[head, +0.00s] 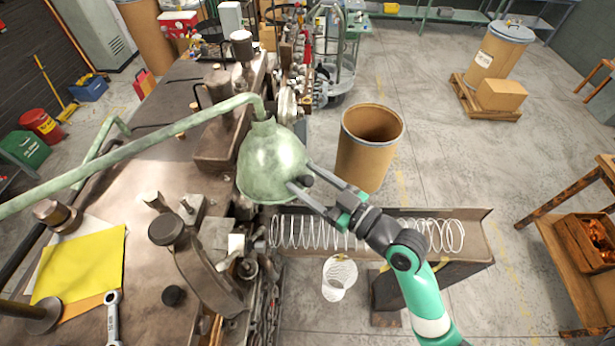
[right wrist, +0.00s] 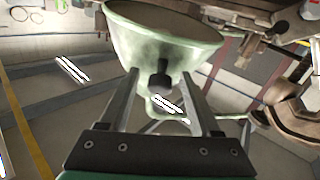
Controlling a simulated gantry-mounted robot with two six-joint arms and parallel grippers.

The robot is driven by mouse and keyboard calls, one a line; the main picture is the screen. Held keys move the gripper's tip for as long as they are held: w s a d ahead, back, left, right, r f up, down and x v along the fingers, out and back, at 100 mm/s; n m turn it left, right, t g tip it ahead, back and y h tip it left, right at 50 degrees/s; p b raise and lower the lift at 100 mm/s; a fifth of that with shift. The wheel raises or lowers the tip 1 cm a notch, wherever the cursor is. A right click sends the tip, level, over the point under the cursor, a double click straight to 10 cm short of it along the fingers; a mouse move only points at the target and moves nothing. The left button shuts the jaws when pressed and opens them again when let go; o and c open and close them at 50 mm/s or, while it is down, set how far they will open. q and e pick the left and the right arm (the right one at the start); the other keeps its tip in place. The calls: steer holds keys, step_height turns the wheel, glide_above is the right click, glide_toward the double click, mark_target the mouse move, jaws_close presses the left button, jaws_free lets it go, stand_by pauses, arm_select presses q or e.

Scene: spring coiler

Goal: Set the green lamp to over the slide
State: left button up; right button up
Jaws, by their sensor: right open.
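The green lamp (head: 270,158) is a bell-shaped shade on a long green arm (head: 150,143) that comes in from the left over the machine. My right gripper (head: 301,182) is at the shade's lower right edge. Its open fingers (right wrist: 160,100) stand on either side of the knob, apart from it as far as I can see. The slide (head: 478,226) is a brown metal trough right of the machine, holding coiled springs (head: 310,231). My left gripper is not in view.
A tall brown drum (head: 368,148) stands behind the slide. A white basket (head: 339,278) sits on the floor below it. Floor to the right is open before a wooden bench (head: 555,268).

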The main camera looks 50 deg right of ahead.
steer(key=shift+w, duration=0.1)
jaws_close()
stand_by(1.4)
